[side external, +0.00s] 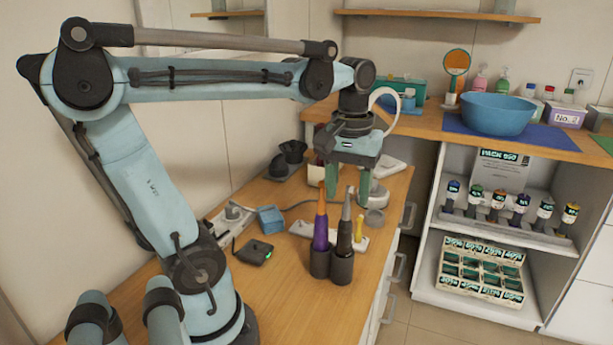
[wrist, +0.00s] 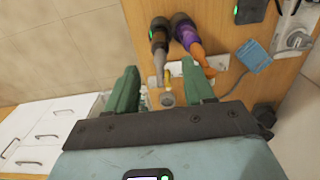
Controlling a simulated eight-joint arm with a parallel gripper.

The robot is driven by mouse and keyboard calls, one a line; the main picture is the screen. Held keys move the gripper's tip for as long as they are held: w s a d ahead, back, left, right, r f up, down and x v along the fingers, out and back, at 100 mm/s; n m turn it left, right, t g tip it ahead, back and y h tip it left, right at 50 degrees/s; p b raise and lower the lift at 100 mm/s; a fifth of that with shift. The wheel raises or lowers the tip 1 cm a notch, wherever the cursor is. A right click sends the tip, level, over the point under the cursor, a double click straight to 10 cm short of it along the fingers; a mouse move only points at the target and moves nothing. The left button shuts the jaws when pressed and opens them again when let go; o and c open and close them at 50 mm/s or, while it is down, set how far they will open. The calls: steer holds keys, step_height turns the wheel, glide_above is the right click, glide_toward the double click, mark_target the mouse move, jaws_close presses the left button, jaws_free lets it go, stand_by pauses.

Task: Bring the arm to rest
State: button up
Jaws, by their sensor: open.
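My gripper (side external: 349,188) hangs from my outstretched arm over the wooden counter (side external: 300,310), fingers pointing down. In the wrist view its two green fingers (wrist: 160,75) are apart with nothing held between them. In the side view it is just behind the tops of two upright tools: a purple one with an orange tip (side external: 320,232) and a dark one with a grey tip (side external: 344,237). Both stand in dark round holders. The tools also show beyond the fingers in the wrist view, the purple one (wrist: 185,35) right of the dark one (wrist: 160,42).
A small yellow item (side external: 358,229) stands on a white strip (side external: 301,228) behind the tools. A blue box (side external: 271,219) and a black device (side external: 253,252) lie to the left. A shelf unit (side external: 435,240) with a blue bowl (side external: 498,113) above stands right. The front counter is clear.

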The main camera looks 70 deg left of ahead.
mark_target(347, 202)
step_height(347, 202, down, 5)
steer(key=shift+f, duration=0.1)
steer(key=shift+r, duration=2.55)
